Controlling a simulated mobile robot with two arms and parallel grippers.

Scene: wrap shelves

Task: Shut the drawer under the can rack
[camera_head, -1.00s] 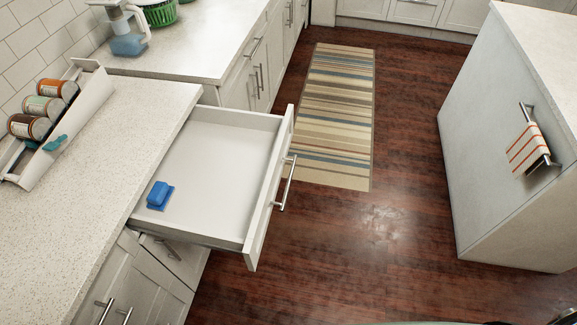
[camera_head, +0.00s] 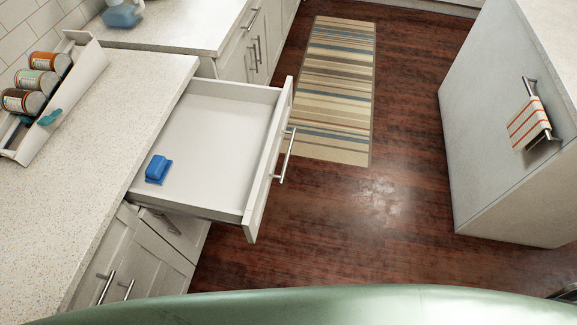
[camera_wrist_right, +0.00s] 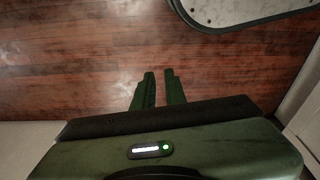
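The white drawer (camera_head: 205,152) stands pulled far out from under the counter in the head view. Its front panel (camera_head: 262,190) carries a long metal bar handle (camera_head: 285,155). A small blue object (camera_head: 158,169) lies inside near the drawer's left side. The can rack (camera_head: 82,82) stands on the counter at the left, with three cans lying in it. My right gripper (camera_wrist_right: 159,76) shows only in the right wrist view, with a narrow gap between its fingers and nothing in it, above wooden floor. My left gripper is not in view.
A striped rug (camera_head: 335,90) lies on the wooden floor (camera_head: 370,215) beyond the drawer. A white island (camera_head: 505,130) with a towel (camera_head: 528,124) on its handle stands at the right. The floor between drawer and island is clear. Cabinet doors (camera_head: 130,265) sit below the counter.

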